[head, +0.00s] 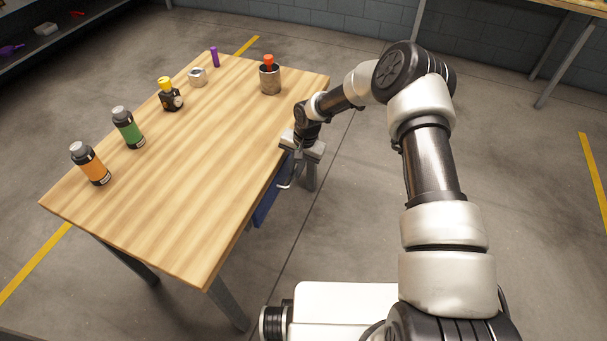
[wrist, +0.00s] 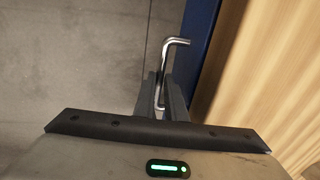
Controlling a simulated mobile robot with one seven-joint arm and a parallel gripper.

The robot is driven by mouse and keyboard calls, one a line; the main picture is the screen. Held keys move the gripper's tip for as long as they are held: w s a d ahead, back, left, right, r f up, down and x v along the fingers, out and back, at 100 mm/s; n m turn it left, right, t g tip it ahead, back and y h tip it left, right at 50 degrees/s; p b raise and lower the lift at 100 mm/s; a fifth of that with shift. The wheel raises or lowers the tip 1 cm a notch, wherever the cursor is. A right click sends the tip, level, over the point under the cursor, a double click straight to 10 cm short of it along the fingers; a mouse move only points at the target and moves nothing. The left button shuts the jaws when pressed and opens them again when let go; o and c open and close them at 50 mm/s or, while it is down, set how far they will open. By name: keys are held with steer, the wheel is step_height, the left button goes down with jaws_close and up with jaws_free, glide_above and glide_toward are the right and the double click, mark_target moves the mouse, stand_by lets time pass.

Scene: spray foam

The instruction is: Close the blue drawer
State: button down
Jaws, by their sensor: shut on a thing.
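The blue drawer (head: 267,203) is under the right edge of the wooden table, with only part of its blue front showing below the tabletop. In the wrist view its blue front (wrist: 198,45) runs beside the table edge. A bent metal handle (wrist: 168,50) stands out from it. My gripper (wrist: 161,100) is shut on the handle, one finger on each side of it. In the head view my gripper (head: 290,183) is beside the table's right edge, partly hidden by my wrist. How far the drawer stands out is hard to tell.
On the wooden table (head: 205,170) stand an orange bottle (head: 91,166), a green bottle (head: 128,129), a yellow-capped bottle (head: 171,97), a metal can with a red item (head: 270,78), a small silver object (head: 197,77) and a purple item (head: 214,57).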

steer(key=shift+w+a+f, duration=0.1)
steer(key=shift+w+a, duration=0.1)
steer(key=shift+a, duration=0.35)
steer(key=shift+a+r, duration=0.15)
steer(key=shift+r, duration=0.05)
steer(key=c, duration=1.8)
jaws_free()
steer(key=shift+w+a, duration=0.1)
